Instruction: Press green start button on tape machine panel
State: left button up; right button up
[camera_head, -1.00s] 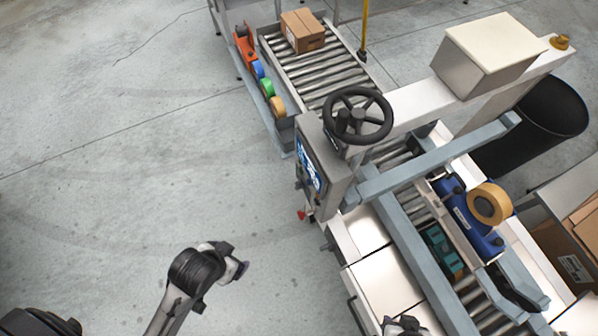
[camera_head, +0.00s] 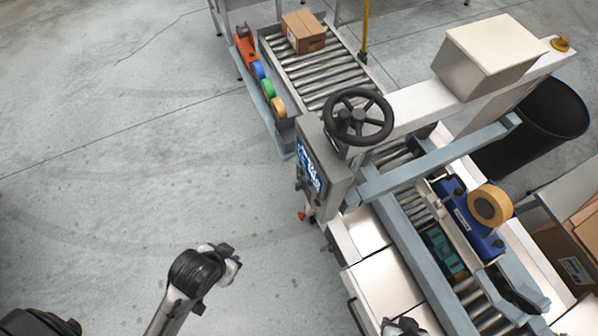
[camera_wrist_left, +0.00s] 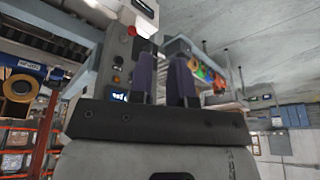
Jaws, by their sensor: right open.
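The tape machine's panel box (camera_head: 325,178) stands under a black handwheel, with a lit blue-and-white screen and a red knob (camera_head: 301,215) below it. My left gripper (camera_head: 232,264) is low and left of the panel, apart from it; its fingers are hidden in the head view. In the left wrist view, its dark purple fingers (camera_wrist_left: 165,78) show a narrow empty gap. The panel (camera_wrist_left: 118,60) is behind them, apparently upside down, with small red and orange controls. I cannot make out the green button for certain. My right gripper (camera_head: 404,327) is open at the bottom edge, mostly cut off.
A roller conveyor (camera_head: 320,75) with a carton (camera_head: 303,32) and coloured tape rolls lies beyond the panel. The blue taping head (camera_head: 474,222), blue-grey rails and white side plates are to the right. A black bin (camera_head: 540,120) stands behind. The floor on the left is clear.

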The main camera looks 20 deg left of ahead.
pick_arm(q)
grip_shut()
jog(key=shift+a, duration=0.15)
dwell(0.6)
